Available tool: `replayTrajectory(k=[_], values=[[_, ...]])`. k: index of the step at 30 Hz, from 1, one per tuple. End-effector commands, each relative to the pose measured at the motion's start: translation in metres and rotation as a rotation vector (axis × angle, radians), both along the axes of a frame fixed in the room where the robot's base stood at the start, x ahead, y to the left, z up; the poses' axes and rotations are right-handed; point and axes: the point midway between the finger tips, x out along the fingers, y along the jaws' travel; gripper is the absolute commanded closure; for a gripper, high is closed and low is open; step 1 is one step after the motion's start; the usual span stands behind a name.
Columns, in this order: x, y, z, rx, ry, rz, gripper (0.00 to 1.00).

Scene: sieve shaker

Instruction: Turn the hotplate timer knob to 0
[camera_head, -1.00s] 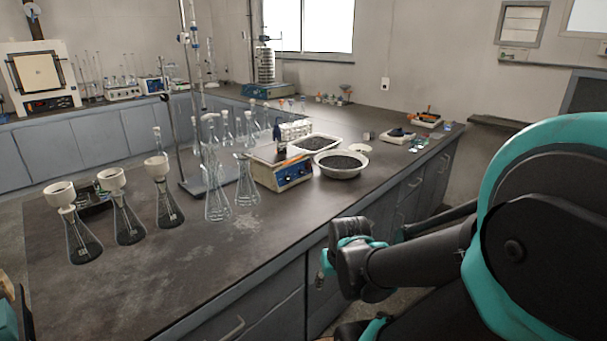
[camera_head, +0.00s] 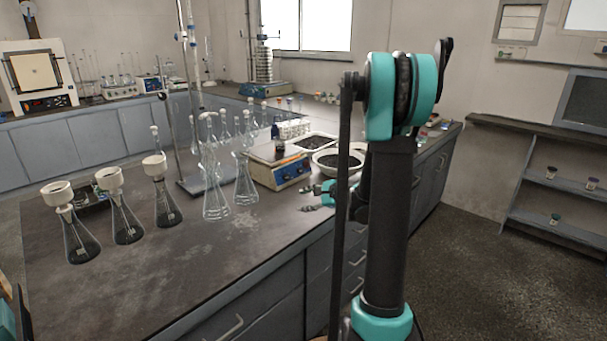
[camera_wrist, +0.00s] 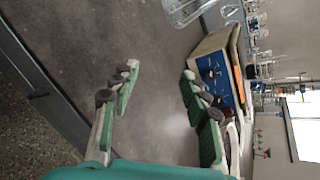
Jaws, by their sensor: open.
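The hotplate (camera_head: 280,166) is a cream box with a blue front panel, on the dark bench. Small knobs show on its panel, too small to read; I cannot tell which is the timer knob or where it points. A small dark bottle (camera_head: 279,147) stands on its top. In the wrist view the hotplate (camera_wrist: 214,72) appears turned sideways, beyond the right finger. My gripper (camera_head: 316,197) is over the front part of the bench, just right of and nearer than the hotplate, apart from it. In the wrist view my gripper (camera_wrist: 157,88) is open, with nothing between its fingers.
A white bowl of dark grains (camera_head: 337,160) stands right of the hotplate, close to my arm. Glass flasks (camera_head: 245,182) stand just left of it. Several funnel-topped flasks (camera_head: 122,222) are farther left. The front middle of the bench (camera_head: 235,245) is clear.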

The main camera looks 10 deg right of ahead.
Motion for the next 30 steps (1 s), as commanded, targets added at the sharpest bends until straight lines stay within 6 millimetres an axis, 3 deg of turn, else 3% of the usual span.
replayTrajectory(k=[3,9,16,22,30], values=[[0.041,-0.027,-0.003,0.211,0.031,-0.113,0.54],[0.092,-0.077,-0.011,0.578,0.086,-0.263,0.54],[0.122,-0.126,-0.022,0.894,0.132,-0.352,0.54],[0.129,-0.139,-0.025,0.987,0.148,-0.369,0.54],[0.158,-0.119,-0.025,0.987,0.15,-0.367,0.54]])
